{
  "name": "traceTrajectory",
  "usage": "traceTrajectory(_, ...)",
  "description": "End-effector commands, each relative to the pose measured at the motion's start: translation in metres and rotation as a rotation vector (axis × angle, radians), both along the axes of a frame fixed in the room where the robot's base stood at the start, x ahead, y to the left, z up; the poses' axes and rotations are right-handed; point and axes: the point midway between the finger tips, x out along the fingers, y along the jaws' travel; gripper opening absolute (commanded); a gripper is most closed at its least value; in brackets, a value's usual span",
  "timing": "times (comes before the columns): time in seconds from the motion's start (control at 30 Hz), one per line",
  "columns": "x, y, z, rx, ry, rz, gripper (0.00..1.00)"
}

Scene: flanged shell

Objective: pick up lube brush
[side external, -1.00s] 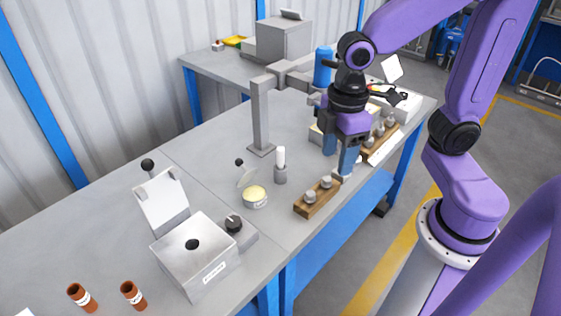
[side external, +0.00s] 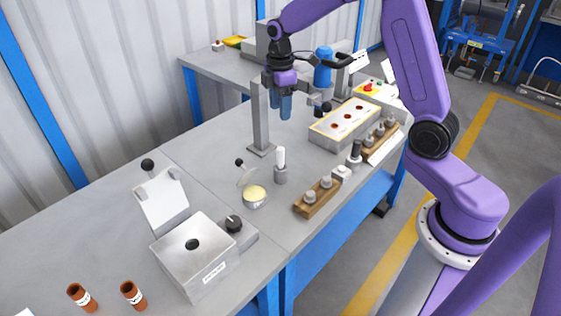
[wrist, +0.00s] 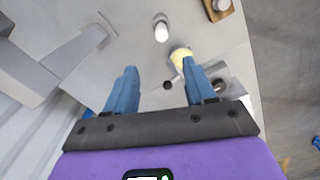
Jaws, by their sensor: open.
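The lube brush appears to be the white-topped upright piece (side external: 281,157) standing in a small grey holder (side external: 280,176) on the bench. It also shows in the wrist view as a white cylinder (wrist: 161,31) near the top middle. My gripper (side external: 280,110) is raised above the bench, beside the grey post and farther back than the brush. In the wrist view my gripper (wrist: 160,70) is open, with empty space between its two blue fingers. The brush is ahead of the fingertips and apart from them.
A tin of yellow grease (side external: 255,194) with a raised lid sits beside the brush. A grey post with a horizontal arm (side external: 260,125) stands close to my gripper. A wooden block with metal pieces (side external: 318,199) lies to the right, and a metal box (side external: 195,252) front left.

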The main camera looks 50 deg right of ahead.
Motion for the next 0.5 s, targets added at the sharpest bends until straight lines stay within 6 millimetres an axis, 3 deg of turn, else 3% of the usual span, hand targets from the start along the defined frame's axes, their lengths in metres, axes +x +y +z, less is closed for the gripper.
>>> traceTrajectory(0.17,0.003,-0.005,-0.013,0.000,0.004,0.002,0.54)
traceTrajectory(0.5,0.001,-0.004,-0.075,0.000,0.007,0.001,0.54)
